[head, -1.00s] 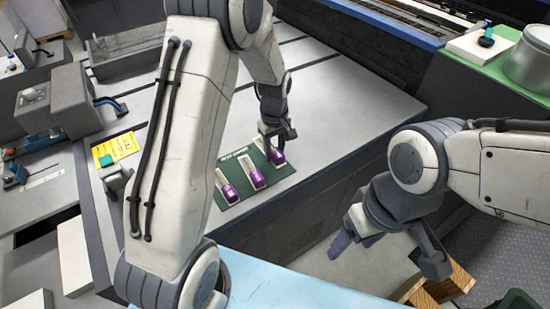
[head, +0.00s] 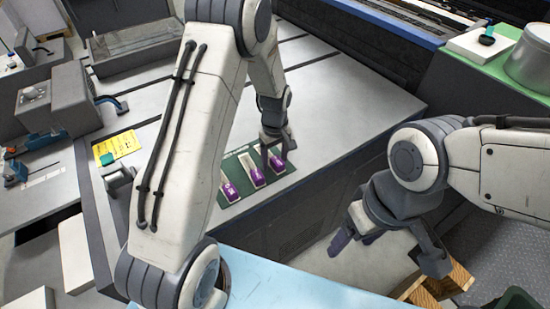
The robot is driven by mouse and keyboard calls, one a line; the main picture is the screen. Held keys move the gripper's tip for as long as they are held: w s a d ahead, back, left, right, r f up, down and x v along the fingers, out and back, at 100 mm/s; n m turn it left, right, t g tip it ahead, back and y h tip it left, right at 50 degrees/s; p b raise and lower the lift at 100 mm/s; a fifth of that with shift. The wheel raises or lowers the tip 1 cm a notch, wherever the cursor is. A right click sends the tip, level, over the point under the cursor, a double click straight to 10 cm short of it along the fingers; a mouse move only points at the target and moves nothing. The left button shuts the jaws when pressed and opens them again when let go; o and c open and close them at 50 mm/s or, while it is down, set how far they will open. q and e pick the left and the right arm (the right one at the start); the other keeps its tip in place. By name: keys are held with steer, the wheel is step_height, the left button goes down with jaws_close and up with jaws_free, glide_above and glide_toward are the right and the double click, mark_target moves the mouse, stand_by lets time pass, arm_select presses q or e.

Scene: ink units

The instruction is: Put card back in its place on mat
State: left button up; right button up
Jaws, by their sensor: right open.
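A yellow card (head: 118,146) lies on the grey bench top at the left, with a small green-topped item at its left end. A dark green mat (head: 238,207) lies near the bench's front edge and bears three ink units with purple ends: left (head: 230,191), middle (head: 256,177) and right (head: 277,163). My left gripper (head: 277,153) is low over the right unit, a finger on either side; it hides part of that unit, and I cannot tell whether it grips. My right gripper (head: 390,250) is open and empty, off the bench to the right.
A grey device (head: 58,98) with a blue lever stands at the left. A metal can (head: 530,62) and a white box (head: 482,46) stand on a green surface at the upper right. The bench right of the mat is clear.

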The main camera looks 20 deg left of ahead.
mark_target(275, 158)
arm_select(q)
steer(key=shift+r, duration=0.1)
step_height(275, 158, up, 12)
steer(key=s+d+r+m, duration=0.5)
steer(key=s+d+m, duration=0.3)
steer(key=s+d, duration=0.35)
steer(key=s+d+r+m+h, duration=0.1)
steer(key=s+m, duration=0.8)
steer(key=s, duration=0.7)
steer(key=shift+d+m, duration=0.35)
steer(key=shift+m, duration=0.05)
